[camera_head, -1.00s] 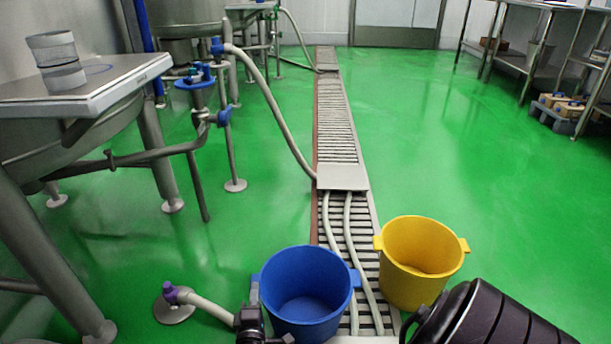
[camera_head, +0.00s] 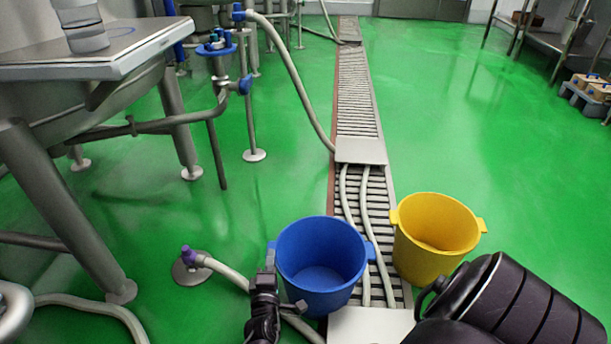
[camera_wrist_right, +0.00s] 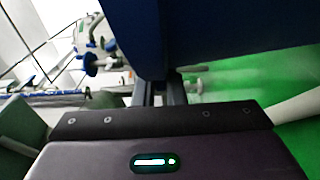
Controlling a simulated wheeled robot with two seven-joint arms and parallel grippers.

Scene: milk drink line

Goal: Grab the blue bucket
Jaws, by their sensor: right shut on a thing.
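The blue bucket (camera_head: 322,270) stands upright and looks empty, at the lower middle of the head view, partly over the floor drain. My right gripper (camera_head: 270,262) is at the bucket's left side, shut on its rim or handle there; the exact contact is hard to see. In the right wrist view, the bucket's dark blue wall (camera_wrist_right: 235,30) fills the upper right, and the gripper's fingers (camera_wrist_right: 160,88) reach up to it. My left gripper is not in view.
A yellow bucket (camera_head: 432,240) stands close to the right of the blue one. Hoses (camera_head: 365,240) run along the drain grating (camera_head: 357,95) behind the buckets. A steel tank with legs (camera_head: 85,215) is at left. Green floor is open at right.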

